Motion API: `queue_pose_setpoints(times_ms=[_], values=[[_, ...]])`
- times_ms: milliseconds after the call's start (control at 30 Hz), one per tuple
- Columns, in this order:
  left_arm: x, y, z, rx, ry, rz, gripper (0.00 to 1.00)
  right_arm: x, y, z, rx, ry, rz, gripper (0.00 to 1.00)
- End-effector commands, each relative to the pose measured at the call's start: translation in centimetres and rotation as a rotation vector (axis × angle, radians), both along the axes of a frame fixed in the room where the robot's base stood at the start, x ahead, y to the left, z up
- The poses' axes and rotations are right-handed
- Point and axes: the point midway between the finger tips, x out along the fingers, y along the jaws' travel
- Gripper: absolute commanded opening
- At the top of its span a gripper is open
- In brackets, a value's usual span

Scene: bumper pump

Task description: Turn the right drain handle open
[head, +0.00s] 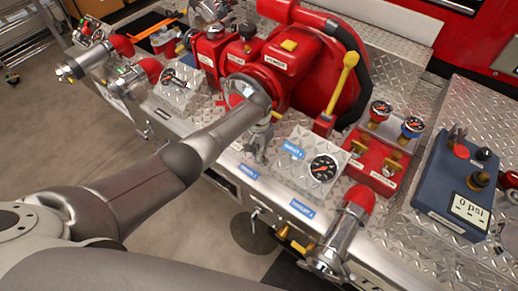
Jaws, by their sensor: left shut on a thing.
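My left arm reaches in from the left, and its gripper (258,146) hangs over the front edge of the pump panel, left of the round pressure gauge (323,168). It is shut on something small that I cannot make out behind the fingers. A small silver lever (257,213) sticks out below the panel's front face. Brass fittings (284,232) show to its right. I cannot tell for sure which part is the right drain handle. The lever is apart from the gripper. My right gripper does not show.
A red-capped silver outlet (343,230) juts forward at the right. The red pump (280,60) with a yellow-gripped lever (345,76) stands behind. A blue box reading 0 psi (450,185) sits at the far right. Floor is open at the lower left.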

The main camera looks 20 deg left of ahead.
Motion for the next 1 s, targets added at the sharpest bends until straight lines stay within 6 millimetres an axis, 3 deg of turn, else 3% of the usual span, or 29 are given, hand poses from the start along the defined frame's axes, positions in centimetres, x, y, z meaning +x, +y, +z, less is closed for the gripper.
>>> queue_pose_setpoints(times_ms=[467,500,667,1000], values=[[0.03,0.01,0.02,0.000,0.000,0.017,0.00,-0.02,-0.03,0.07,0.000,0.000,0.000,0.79],[0.03,0.01,0.02,0.000,-0.001,0.017,0.12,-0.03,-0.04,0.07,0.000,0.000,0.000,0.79],[0.04,0.01,0.03,0.000,-0.001,0.016,0.32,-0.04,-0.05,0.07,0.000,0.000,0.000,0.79],[0.05,0.01,0.13,0.000,-0.001,0.015,0.32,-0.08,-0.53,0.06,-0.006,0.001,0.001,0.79]])
